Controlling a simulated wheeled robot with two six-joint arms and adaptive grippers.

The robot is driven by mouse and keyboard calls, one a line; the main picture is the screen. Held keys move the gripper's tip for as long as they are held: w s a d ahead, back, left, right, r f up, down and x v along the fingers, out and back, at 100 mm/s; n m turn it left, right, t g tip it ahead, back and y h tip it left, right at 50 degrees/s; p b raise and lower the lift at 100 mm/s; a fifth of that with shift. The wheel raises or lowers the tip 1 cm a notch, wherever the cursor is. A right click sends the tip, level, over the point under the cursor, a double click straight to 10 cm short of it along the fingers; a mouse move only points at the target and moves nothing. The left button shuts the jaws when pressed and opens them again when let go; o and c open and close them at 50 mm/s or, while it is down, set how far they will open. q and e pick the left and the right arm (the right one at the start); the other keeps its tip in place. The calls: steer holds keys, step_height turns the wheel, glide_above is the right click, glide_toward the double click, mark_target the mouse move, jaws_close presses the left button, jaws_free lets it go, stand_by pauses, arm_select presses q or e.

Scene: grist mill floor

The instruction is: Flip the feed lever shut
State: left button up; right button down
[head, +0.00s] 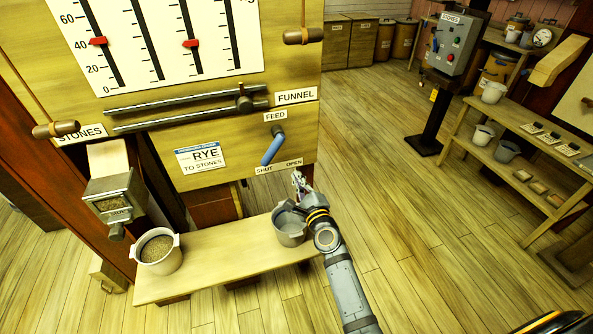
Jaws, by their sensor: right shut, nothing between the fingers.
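The feed lever (271,149) has a blue handle on a grey pivot, below the FEED label on the yellow wooden panel. Its handle points down and to the left, with its tip by the SHUT word of the SHUT/OPEN label (279,167). My right gripper (299,180) is shut and empty, just below the OPEN word and right of the lever. It appears apart from the lever. My left gripper is not in view.
A grey pot (290,238) stands on the wooden bench (215,273) beside my right wrist. A white bucket of grain (158,252) stands at the bench's left end. A metal spout (115,190) hangs above it.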

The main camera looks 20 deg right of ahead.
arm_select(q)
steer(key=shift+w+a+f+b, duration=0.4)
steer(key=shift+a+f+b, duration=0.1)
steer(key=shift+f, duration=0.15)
arm_select(e)
steer(key=shift+s+a, duration=0.2)
steer(key=shift+s, duration=1.2)
steer(key=shift+s+a, duration=0.2)
steer(key=shift+s, duration=1.2)
